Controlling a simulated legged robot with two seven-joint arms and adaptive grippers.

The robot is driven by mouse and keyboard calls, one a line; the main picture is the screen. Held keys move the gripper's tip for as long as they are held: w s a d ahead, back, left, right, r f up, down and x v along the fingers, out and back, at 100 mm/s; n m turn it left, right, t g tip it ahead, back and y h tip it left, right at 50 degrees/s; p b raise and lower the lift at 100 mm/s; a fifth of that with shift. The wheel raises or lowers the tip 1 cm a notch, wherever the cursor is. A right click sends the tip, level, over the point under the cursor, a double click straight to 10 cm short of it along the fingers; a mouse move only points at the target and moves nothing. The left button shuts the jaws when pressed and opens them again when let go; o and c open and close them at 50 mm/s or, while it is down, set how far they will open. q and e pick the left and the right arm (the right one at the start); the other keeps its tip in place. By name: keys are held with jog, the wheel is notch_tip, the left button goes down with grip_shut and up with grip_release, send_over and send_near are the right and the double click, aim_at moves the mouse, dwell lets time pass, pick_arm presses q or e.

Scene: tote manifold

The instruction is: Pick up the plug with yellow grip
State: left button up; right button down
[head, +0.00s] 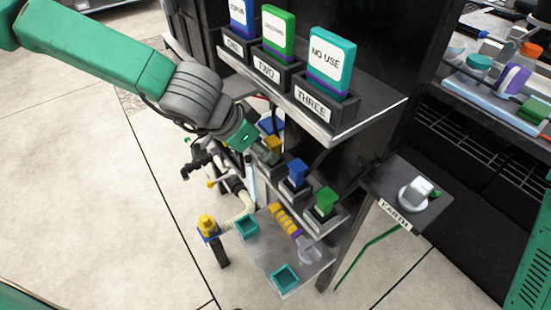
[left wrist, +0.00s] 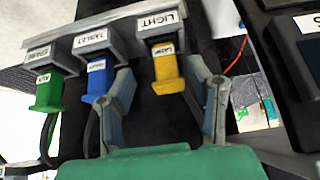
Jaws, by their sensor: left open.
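The plug with the yellow grip (left wrist: 168,72) sits in the socket labelled LIGHT in the left wrist view. It also shows in the head view (head: 272,146), partly behind my gripper. My left gripper (left wrist: 160,80) is open, with one finger on each side of the yellow grip in the picture. I cannot tell whether the fingers touch it. In the head view my left gripper (head: 252,141) is at the yellow plug, its fingers mostly hidden. My right gripper is not in view.
A blue plug (left wrist: 97,80) sits close beside my left finger, with a green plug (left wrist: 49,92) further left. Above the plugs, a shelf (head: 352,121) holds three labelled blocks. A grey tray (head: 262,248) with teal holders lies below.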

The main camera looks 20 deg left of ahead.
aim_at(274, 151)
pick_arm(q)
jog(key=x, duration=0.1)
jog(key=b+x, duration=0.2)
jog(key=x, duration=0.1)
jog(key=shift+w+a+r, duration=0.1)
jog(key=shift+w+a, duration=0.2)
jog(key=shift+w+d+f+b, duration=0.25)
jog(key=shift+w+f+b, duration=0.1)
jog(key=shift+b, duration=0.15)
jog(key=shift+d+r, duration=0.1)
jog(key=shift+d, duration=0.1)
grip_shut()
jog(key=shift+a, duration=0.1)
